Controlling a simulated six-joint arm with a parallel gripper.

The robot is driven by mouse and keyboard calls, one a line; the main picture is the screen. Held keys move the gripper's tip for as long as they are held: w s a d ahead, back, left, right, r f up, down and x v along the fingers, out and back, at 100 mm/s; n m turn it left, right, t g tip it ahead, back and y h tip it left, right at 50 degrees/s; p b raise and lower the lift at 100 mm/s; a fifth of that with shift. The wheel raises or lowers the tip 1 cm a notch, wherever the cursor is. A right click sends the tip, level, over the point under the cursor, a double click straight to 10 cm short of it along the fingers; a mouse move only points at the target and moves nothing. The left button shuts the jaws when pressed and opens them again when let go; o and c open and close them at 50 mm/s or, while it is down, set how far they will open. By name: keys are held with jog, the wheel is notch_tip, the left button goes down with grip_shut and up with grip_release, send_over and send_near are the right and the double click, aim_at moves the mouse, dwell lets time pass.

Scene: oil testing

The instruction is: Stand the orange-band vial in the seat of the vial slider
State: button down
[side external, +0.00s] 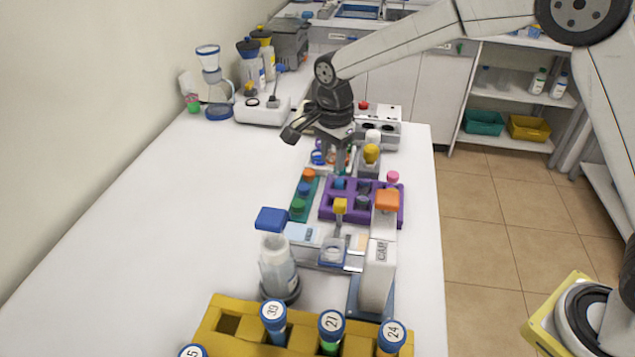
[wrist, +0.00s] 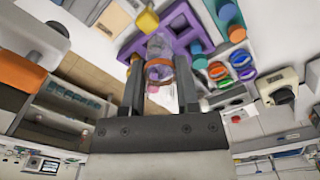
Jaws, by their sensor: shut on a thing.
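The orange-band vial (wrist: 159,48) is clear, with an orange ring around it. In the wrist view it is held between the two fingers of my gripper (wrist: 160,75), its far end pointing toward the purple rack. In the side view my gripper (side external: 339,163) points down above the back of the purple rack; the vial is hard to make out there. The cup is apart from my gripper.
The purple rack (side external: 392,212) holds several caps, with a green rack (side external: 297,210) on its left. A blue-capped jar (side external: 276,262) and a yellow rack (side external: 236,303) stand in front. The orange-topped CAP block (side external: 378,272) rises at right. The left tabletop is clear.

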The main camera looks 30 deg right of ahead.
jog(key=s+a+n, duration=0.4)
jog(key=s+a, duration=0.1)
jog(key=s, duration=0.3)
jog(key=shift+w+f, duration=0.1)
jog(key=shift+f, duration=2.75)
jog(key=shift+f, duration=0.25)
jog(key=shift+f, duration=1.65)
jog(key=shift+f, duration=1.85)
jog(key=shift+c, duration=1.4)
grip_release()
jog(key=shift+r, duration=0.15)
